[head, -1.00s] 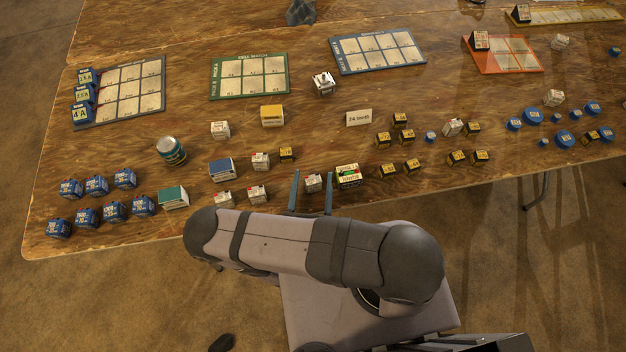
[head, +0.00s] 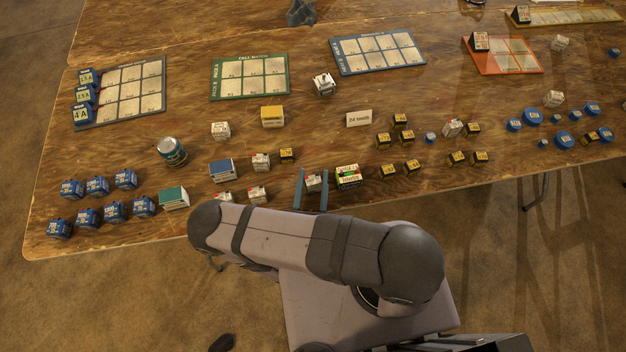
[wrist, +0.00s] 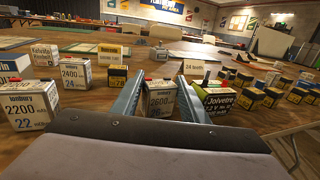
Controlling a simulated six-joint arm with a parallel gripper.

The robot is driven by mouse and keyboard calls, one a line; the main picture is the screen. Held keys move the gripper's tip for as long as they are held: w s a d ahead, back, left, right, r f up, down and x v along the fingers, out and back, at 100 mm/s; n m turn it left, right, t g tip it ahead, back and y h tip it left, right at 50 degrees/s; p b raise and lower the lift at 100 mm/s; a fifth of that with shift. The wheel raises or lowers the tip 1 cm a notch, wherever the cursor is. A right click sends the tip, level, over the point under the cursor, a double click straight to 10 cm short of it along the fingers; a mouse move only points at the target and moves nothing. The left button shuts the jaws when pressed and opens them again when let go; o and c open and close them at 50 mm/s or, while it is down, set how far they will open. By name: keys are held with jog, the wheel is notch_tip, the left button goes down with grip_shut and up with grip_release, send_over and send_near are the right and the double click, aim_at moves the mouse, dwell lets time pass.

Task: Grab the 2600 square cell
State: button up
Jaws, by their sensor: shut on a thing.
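The 2600 square cell (wrist: 160,98) is a small white box with a red mark on top, between my gripper's two blue fingers in the wrist view. In the head view the same cell (head: 314,183) sits near the table's front edge. My gripper (head: 312,187) is shut on it, with a finger along each side. The lower part of the cell is hidden behind my gripper's body in the wrist view. The cell appears upright at table level; I cannot tell whether it touches the table.
A green, white and black Jolvetre box (head: 348,177) stands close on the right. A white 2200 cell (wrist: 33,104) and a 2400 cell (wrist: 76,72) stand to the left. Small black-and-yellow cells (head: 388,171) lie farther right. The table's front edge is close.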

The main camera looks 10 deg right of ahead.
aim_at(313, 180)
jog(key=shift+r+p, duration=4.15)
jog(key=shift+r, duration=0.9)
